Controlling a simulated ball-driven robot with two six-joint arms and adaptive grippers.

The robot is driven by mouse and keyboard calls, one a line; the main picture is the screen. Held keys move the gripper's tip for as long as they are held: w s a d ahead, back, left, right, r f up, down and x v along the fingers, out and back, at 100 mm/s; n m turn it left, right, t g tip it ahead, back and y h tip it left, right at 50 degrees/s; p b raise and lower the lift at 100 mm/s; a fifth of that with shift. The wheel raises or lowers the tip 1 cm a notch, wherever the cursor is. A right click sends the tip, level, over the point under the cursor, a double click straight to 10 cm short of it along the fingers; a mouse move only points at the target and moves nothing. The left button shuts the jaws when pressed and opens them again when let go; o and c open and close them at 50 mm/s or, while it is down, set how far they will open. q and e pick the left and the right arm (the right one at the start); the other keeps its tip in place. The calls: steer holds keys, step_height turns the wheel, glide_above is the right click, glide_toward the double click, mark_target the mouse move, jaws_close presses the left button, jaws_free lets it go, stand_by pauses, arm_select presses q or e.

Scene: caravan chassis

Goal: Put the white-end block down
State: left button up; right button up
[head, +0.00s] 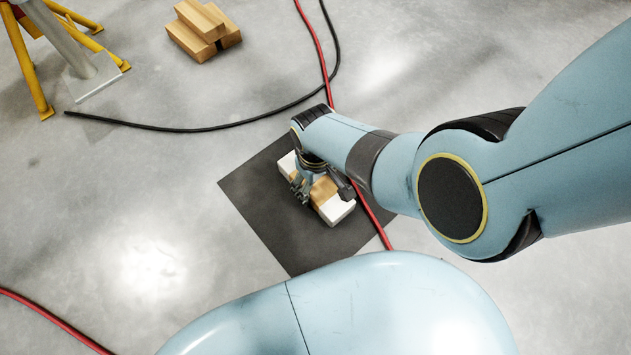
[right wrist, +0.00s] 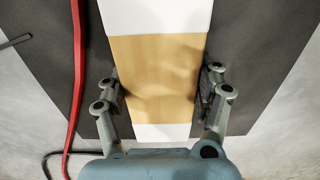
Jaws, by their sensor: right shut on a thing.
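The white-end block (head: 325,195) is a wooden block with a bare tan middle and white ends. It is over the dark mat (head: 258,210) in the head view; I cannot tell whether it touches the mat. My right gripper (head: 318,187) is shut on the block's tan middle, from above. In the right wrist view the block (right wrist: 155,75) lies between the two fingers of the gripper (right wrist: 163,90), one on each long side. Part of the block is hidden under the wrist in the head view. My left gripper is not in view.
A red cable (head: 374,220) crosses the mat beside the block. A black cable (head: 200,129) curves over the floor behind. Stacked wooden blocks (head: 204,30) lie at the back, and a yellow-legged stand (head: 35,75) is at the back left.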

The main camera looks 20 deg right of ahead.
stand_by(0.3)
steer(key=o, duration=1.5)
steer(key=shift+f, duration=0.1)
steer(key=shift+c, duration=0.2)
